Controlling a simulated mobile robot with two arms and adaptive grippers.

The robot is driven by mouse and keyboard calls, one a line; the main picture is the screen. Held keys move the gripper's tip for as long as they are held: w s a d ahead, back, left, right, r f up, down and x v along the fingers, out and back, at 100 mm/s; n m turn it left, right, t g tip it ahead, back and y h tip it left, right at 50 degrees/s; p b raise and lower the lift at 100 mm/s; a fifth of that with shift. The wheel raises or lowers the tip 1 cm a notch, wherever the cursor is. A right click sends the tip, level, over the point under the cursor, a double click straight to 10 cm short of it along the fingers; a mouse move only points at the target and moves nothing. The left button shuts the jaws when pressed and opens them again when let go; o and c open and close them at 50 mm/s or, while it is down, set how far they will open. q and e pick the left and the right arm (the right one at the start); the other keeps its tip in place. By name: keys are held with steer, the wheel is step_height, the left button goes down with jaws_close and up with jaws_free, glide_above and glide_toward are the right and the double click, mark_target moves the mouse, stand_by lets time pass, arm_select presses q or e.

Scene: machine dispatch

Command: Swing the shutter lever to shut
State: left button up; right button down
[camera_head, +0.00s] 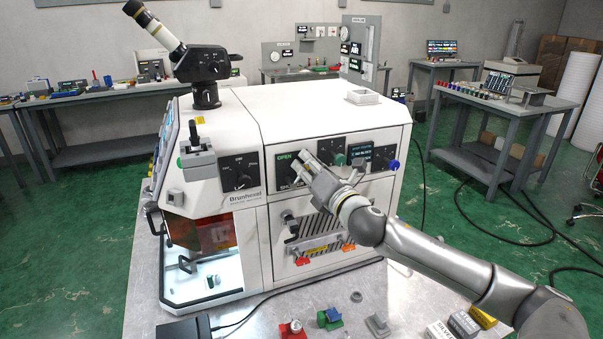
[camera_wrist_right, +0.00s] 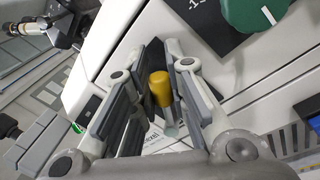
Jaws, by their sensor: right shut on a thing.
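The white machine (camera_head: 330,120) stands on the table, with a black panel marked OPEN (camera_head: 284,157) on its front. My right gripper (camera_head: 304,168) is at this panel, just right of the OPEN word. It hides most of the shutter lever in the head view. In the right wrist view, the lever's yellow grip (camera_wrist_right: 161,88) stands between the two fingers of my right gripper (camera_wrist_right: 158,75), which are shut on it. The lever's exact angle cannot be told. My left gripper is in neither view.
A green knob (camera_wrist_right: 254,12) sits close to the right gripper; a blue knob (camera_head: 392,165) is farther right on the front. Below are a striped panel (camera_head: 325,225) and red and orange tabs. Small coloured parts (camera_head: 329,318) lie on the table in front.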

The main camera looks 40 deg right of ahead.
steer(key=shift+s+d+f+m+h+b, duration=0.1)
steer(key=shift+d+f+m+h+b, duration=0.4)
steer(key=shift+m, duration=1.05)
steer(key=shift+s+d+f+m+h+b, duration=0.1)
steer(key=shift+d+f+m+h+b, duration=0.15)
steer(key=shift+f+m+b, duration=0.95)
steer(key=shift+s+d+f+m+h+b, duration=0.1)
steer(key=shift+d+f+m+h+b, duration=0.2)
steer(key=shift+m, duration=1.65)
steer(key=c, duration=1.4)
jaws_free()
steer(key=shift+r, duration=0.1)
steer(key=v, duration=1.2)
steer(key=shift+f, duration=0.25)
